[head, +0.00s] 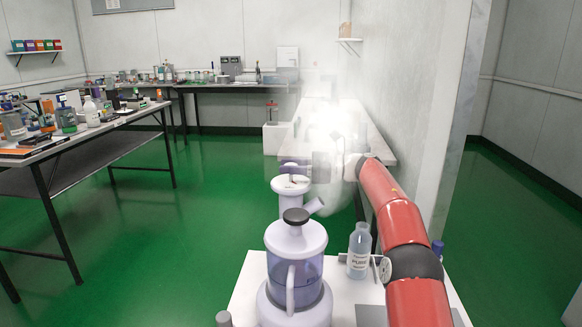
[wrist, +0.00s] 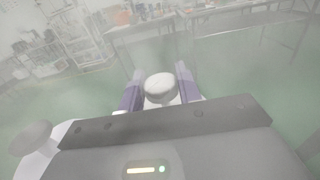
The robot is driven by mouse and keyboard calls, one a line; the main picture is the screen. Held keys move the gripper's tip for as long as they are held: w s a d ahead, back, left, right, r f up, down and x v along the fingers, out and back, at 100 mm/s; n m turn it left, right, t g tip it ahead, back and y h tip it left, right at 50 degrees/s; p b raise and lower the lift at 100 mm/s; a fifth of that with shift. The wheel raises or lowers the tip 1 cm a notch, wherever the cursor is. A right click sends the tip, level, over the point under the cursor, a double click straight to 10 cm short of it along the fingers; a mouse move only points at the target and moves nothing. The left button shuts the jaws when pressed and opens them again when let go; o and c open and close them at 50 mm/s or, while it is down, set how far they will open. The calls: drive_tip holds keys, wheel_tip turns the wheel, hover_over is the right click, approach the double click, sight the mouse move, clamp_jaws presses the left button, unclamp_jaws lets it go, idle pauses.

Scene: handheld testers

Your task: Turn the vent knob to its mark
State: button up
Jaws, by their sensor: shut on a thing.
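In the wrist view, the pale round vent knob (wrist: 160,84) sits between the two purple fingers of my gripper (wrist: 159,72), which is shut on it. White haze dulls this view, and I cannot make out a mark. In the head view, my gripper (head: 292,166) is over the top of the farther lavender-and-white vessel (head: 291,202). White vapour hangs around my wrist there, and the knob's setting cannot be read.
A nearer lavender vessel (head: 295,265) with a dark cap and a labelled bottle (head: 359,250) stand close to my arm. A cluttered bench (head: 75,140) is at left. A white counter (head: 372,148) runs along the right wall. Green floor (head: 185,230) is clear between.

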drive_tip(key=o, duration=0.9)
drive_tip(key=shift+o, duration=0.2)
drive_tip(key=shift+d, duration=3.85)
